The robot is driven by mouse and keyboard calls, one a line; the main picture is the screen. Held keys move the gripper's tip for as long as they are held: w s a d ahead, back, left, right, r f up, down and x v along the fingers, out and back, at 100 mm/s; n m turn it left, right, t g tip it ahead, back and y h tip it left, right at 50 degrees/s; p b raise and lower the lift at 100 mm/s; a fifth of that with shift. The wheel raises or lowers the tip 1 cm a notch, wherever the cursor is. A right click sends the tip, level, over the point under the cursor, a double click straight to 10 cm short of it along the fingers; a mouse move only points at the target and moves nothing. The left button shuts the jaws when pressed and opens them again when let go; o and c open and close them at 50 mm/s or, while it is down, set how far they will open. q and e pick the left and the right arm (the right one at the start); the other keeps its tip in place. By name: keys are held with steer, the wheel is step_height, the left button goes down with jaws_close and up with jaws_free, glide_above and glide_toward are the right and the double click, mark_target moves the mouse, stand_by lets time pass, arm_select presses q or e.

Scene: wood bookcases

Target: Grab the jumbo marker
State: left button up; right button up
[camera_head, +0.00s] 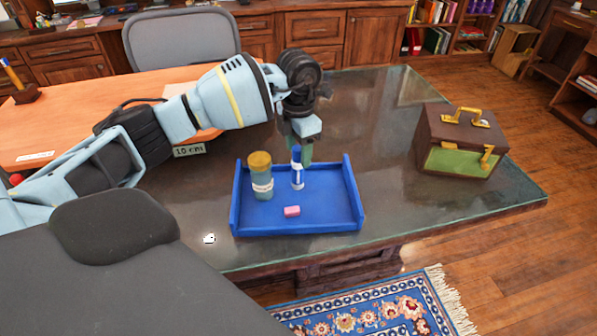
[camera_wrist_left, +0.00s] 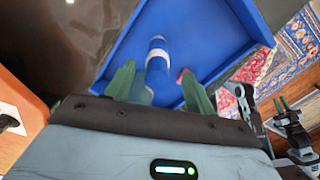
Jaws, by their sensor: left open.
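The jumbo marker (camera_head: 297,172), blue and white, stands upright in the blue tray (camera_head: 298,228). My left gripper (camera_head: 304,152) is open, pointing down just behind and over the marker. In the left wrist view the marker (camera_wrist_left: 157,57) shows between the two green fingers of my left gripper (camera_wrist_left: 158,82), with a gap on each side; its lower part is hard to make out. What looks like my right gripper (camera_wrist_left: 281,106) shows small at the right edge of the left wrist view; its opening is unclear.
A jar with a yellow lid (camera_head: 261,180) stands close left of the marker in the tray. A pink eraser (camera_head: 292,211) lies in front. A brown and green box (camera_head: 460,143) with a brass handle stands at the right. The dark tabletop (camera_head: 375,120) between is clear.

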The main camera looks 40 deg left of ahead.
mark_target(298, 164)
arm_select(q)
steer(key=shift+w+a+f, duration=0.1)
steer(key=shift+f, duration=1.3)
steer(key=shift+w+a+f, duration=0.1)
steer(key=shift+f, duration=1.3)
steer(key=shift+c, duration=0.4)
steer(key=c, duration=1)
